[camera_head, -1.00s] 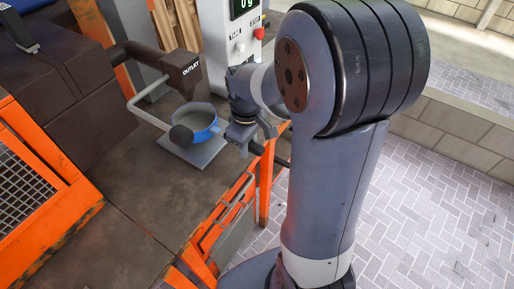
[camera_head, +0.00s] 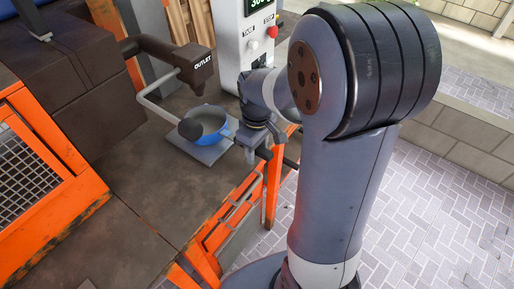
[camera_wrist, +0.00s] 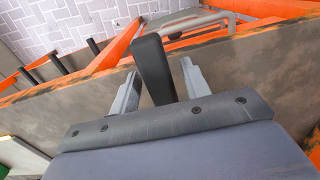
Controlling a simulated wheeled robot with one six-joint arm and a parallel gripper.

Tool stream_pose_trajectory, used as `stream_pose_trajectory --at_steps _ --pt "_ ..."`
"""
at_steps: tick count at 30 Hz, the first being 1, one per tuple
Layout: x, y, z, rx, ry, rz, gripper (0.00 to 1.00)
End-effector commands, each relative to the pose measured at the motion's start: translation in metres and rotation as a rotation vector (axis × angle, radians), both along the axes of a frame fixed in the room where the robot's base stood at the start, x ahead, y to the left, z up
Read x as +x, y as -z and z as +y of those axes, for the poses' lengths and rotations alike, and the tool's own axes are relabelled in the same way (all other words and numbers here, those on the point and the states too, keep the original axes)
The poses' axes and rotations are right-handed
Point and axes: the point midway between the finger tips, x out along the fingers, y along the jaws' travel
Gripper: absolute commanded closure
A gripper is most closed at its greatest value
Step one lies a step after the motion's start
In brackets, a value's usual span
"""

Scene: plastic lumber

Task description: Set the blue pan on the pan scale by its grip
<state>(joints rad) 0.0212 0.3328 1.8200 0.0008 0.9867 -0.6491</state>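The blue pan (camera_head: 213,141) sits upright on the flat grey plate of the pan scale (camera_head: 206,157), below the part marked OUTLET. My gripper (camera_head: 257,153) is at the pan's right side, over the bench edge. In the wrist view, the dark grip (camera_wrist: 153,66) lies between my two fingers (camera_wrist: 160,82). The fingers stand apart, with a gap showing at least on the right of the grip, so the gripper looks open around it. The pan's bowl is out of sight in the wrist view.
The outlet (camera_head: 200,62) overhangs behind. A white panel (camera_head: 232,40) with a lit display and red button stands behind. Orange frame bars (camera_head: 272,190) run below the bench edge.

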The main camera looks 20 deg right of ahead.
Motion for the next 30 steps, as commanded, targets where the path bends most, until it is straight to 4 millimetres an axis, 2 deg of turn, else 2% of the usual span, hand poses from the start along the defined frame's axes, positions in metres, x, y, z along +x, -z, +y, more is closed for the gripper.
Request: stream_pose_trajectory --at_steps 8,11,14,24,30 --pt "-0.001 0.000 0.000 0.000 0.000 0.002 0.51" --pt "0.000 -0.006 0.000 -0.001 0.000 -0.001 0.51" --pt "0.001 -0.021 0.000 0.000 0.000 -0.004 0.51" --pt "0.000 -0.087 0.000 0.000 0.000 -0.004 0.51" --pt "0.000 -0.106 0.000 0.000 0.000 0.000 0.51"
